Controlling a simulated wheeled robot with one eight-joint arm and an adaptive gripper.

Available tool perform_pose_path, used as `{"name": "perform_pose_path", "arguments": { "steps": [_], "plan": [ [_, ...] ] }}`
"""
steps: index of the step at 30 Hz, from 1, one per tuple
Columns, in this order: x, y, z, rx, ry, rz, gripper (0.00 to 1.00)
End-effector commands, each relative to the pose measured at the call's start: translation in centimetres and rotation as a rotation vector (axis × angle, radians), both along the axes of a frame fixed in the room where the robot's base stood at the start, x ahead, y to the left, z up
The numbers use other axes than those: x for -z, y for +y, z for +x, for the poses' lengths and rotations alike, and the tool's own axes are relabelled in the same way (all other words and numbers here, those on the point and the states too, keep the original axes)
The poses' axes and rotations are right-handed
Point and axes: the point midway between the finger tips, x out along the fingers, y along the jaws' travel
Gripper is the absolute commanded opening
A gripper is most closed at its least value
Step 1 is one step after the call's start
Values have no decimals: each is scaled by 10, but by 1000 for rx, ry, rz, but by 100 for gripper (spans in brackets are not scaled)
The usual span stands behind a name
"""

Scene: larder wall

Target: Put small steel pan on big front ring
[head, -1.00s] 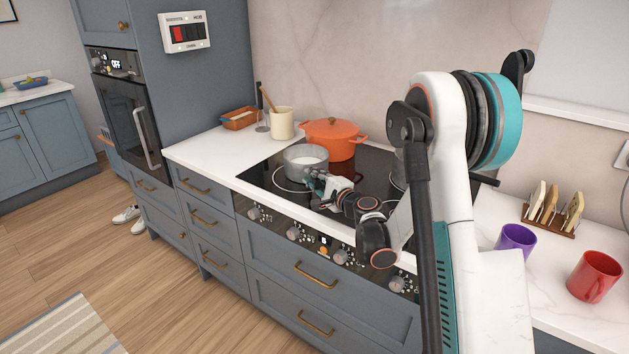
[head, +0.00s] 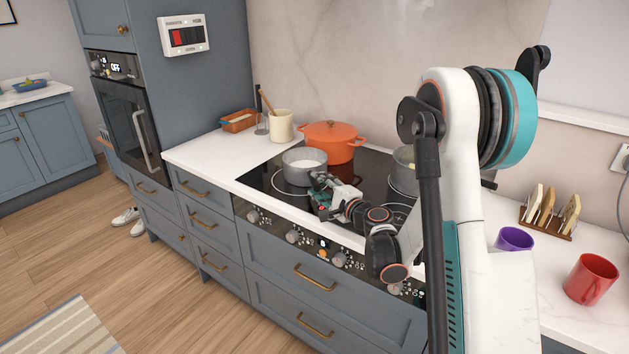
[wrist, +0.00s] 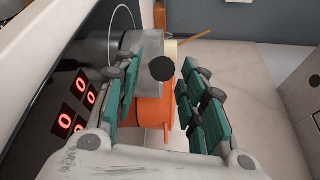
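The pan's grey side also shows in the wrist view (wrist: 98,50). My gripper (head: 318,182) is just right of and in front of the pan. In the wrist view my gripper (wrist: 160,92) has its green-padded fingers apart. A black round end (wrist: 161,68), seemingly the pan's handle, shows between them, with no visible finger contact.
An orange pot (head: 335,145) stands behind the pan. Another steel pan (head: 402,175) is at the right, partly hidden by my arm. A utensil crock (head: 281,126) stands left of the hob. Purple (head: 514,239) and red (head: 591,279) mugs are at the right.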

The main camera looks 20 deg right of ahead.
Motion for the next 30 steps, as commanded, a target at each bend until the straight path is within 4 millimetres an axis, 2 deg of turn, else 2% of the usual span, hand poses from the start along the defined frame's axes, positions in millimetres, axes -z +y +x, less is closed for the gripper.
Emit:
{"name": "perform_pose_path", "arguments": {
  "steps": [6,12,17,30],
  "plan": [
    [-6,-12,-44,2,-1,0,38],
    [-7,-18,-69,1,-1,0,38],
    [-7,-19,-76,0,0,0,38],
    [-7,-19,-77,0,0,0,38]
  ]
}}
